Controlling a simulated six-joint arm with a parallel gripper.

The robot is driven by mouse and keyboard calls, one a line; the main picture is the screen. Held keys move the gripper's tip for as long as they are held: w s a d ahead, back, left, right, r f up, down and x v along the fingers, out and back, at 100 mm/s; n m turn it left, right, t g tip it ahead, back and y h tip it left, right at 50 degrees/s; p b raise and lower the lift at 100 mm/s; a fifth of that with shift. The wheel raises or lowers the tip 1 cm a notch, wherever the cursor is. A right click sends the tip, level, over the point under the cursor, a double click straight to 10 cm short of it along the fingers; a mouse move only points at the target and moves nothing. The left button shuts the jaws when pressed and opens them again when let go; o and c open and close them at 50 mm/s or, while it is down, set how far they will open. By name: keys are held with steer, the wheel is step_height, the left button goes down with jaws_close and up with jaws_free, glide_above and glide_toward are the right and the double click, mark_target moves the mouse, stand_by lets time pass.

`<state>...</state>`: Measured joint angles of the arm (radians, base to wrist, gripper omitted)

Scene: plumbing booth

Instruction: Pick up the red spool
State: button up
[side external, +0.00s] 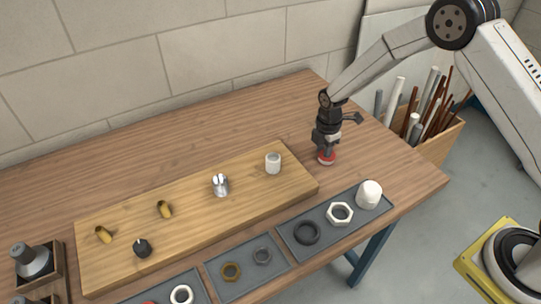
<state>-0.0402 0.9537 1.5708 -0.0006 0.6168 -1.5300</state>
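The red spool (326,160) is on the wooden table, a little to the right of the board's far right corner. My gripper (327,150) points down directly over the spool, with its fingertips at the spool's top. The fingers are small and dark here, so I cannot tell whether they are closed on it or only around it. The spool appears to be at table level, and part of its top is hidden by the fingers.
A light wooden board (120,220) with several fittings lies to the left. Grey trays (320,248) with rings, a nut and a white cap (369,194) line the front edge. A crate (440,145) of pipes stands beyond the table's right edge.

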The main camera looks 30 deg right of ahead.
jaws_close()
steer(key=shift+r, duration=0.15)
steer(key=shift+r, duration=0.95)
steer(key=s+r, duration=1)
steer(key=s, duration=0.4)
steer(key=shift+d+r, duration=0.25)
steer(key=shift+r, duration=0.1)
steer(key=shift+w+a, duration=0.1)
